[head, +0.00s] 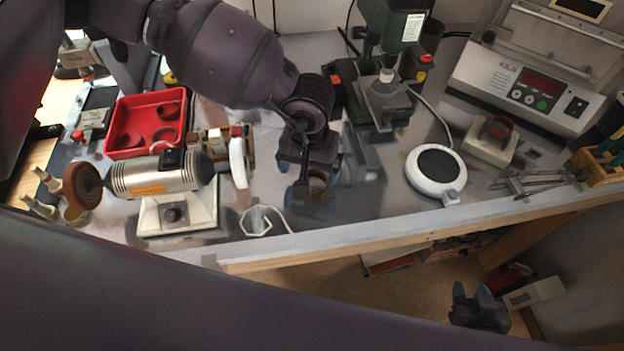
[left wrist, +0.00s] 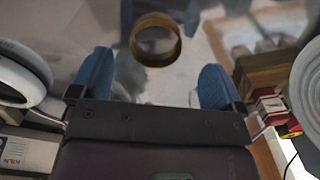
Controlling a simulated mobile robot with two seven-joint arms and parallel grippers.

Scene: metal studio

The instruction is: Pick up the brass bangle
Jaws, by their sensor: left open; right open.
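The brass bangle (head: 319,186) is a gold-brown ring on the grey bench top, partly hidden by my left gripper (head: 318,174) in the head view. In the left wrist view the bangle (left wrist: 155,40) shows as a whole ring, ahead of the open left fingers and roughly midway across the gap between them. My left gripper (left wrist: 155,82) is open and holds nothing. I cannot tell exactly how high its fingertips are above the bench. My right gripper (head: 472,293) is open and empty, in front of the bench and low in the head view.
A red tray (head: 118,142) with dark rings and a polishing motor (head: 150,178) stand left. A white round device (head: 421,186), a beige block with a brown ring (head: 478,146) and a kiln (head: 540,75) stand right.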

